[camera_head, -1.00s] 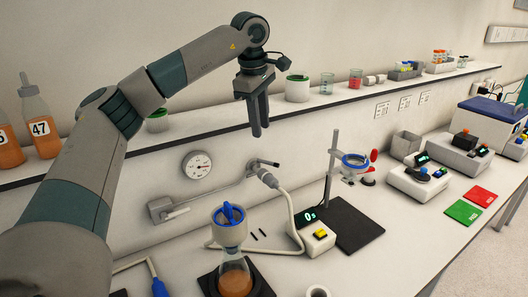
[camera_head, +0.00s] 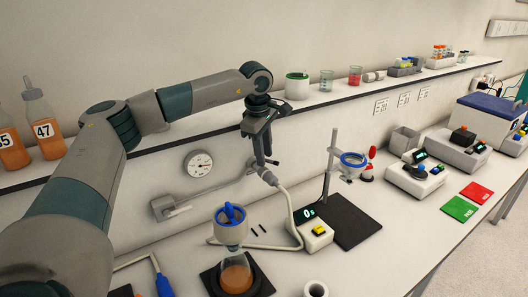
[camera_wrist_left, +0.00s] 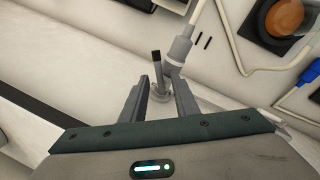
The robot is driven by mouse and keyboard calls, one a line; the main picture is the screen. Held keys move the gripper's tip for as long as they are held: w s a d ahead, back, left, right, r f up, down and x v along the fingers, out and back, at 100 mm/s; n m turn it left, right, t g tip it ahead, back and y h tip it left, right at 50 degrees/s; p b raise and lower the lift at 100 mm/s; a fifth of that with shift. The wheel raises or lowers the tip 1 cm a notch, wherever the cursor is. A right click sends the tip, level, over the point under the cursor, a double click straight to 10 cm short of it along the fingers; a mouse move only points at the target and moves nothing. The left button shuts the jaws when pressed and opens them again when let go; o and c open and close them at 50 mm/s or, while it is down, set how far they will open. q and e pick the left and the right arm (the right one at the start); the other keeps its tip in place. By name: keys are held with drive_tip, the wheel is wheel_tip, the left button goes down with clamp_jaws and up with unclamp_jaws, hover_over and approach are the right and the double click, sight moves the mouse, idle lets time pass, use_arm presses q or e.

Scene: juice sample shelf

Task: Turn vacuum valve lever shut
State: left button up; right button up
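The vacuum valve lever (camera_wrist_left: 156,62), a thin metal bar with a black tip, is at the wall fitting. In the left wrist view it shows just ahead of and between my left gripper's fingers (camera_wrist_left: 160,84). In the head view my left gripper (camera_head: 263,157) points down in front of the fitting and mostly hides it; the lever's black end (camera_head: 273,162) pokes out to its right. The fingers stand apart, one on each side of the lever's base. I cannot tell whether either touches it. A grey hose connector (camera_wrist_left: 182,45) is beside the lever. My right gripper is not in view.
A round gauge (camera_head: 198,163) and a grey wall box (camera_head: 168,207) are left of the valve. A shelf edge (camera_head: 325,99) runs close behind my wrist. Below stand a flask (camera_head: 236,276) with a funnel (camera_head: 229,232), a timer box (camera_head: 314,234) and a pale hose (camera_head: 291,205).

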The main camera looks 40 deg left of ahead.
use_arm(q)
clamp_jaws()
idle(1.4)
